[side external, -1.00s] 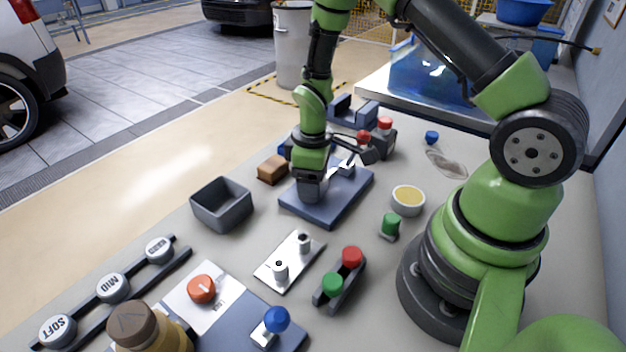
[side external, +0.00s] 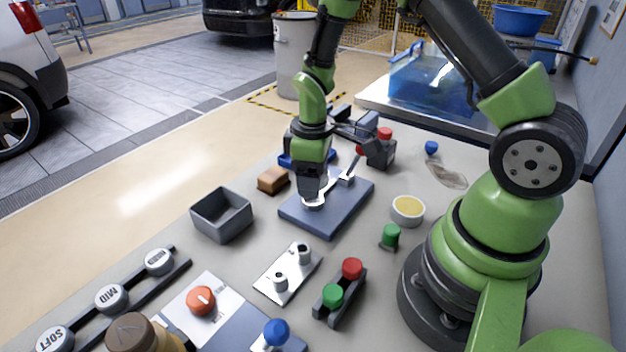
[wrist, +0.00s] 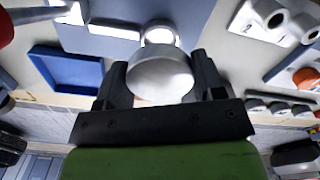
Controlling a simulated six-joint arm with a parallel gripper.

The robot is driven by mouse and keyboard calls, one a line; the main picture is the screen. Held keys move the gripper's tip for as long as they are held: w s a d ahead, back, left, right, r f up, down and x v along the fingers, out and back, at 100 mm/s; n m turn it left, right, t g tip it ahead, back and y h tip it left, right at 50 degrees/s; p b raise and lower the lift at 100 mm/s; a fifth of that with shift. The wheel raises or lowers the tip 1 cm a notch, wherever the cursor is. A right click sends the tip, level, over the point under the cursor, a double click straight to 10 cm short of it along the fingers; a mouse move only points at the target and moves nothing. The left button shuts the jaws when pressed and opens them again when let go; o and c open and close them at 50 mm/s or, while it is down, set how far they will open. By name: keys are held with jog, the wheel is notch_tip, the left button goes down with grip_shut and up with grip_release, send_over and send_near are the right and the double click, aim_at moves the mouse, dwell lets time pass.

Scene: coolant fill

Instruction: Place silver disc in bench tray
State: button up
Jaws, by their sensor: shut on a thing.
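My gripper (side external: 312,188) is shut on the silver disc (wrist: 162,78), a round metal piece between the fingers in the wrist view. In the side view the disc is largely hidden by the fingers. The gripper is just above a blue-grey plate (side external: 345,208), over a bright ring-shaped opening (side external: 314,204), which also shows just beyond the disc in the wrist view (wrist: 160,36). A shallow blue tray (wrist: 93,73) lies left in the wrist view; the side view shows part of it behind the gripper (side external: 289,161). I cannot tell whether it is the bench tray.
A grey open box (side external: 247,216) stands left of the plate. A brown block (side external: 273,180) lies between the box and the gripper. A small lever (side external: 350,168) stands on the plate. A yellow-filled dish (side external: 408,210) and green knob (side external: 390,236) are at the right.

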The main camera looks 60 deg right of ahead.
jog(key=shift+r, duration=0.35)
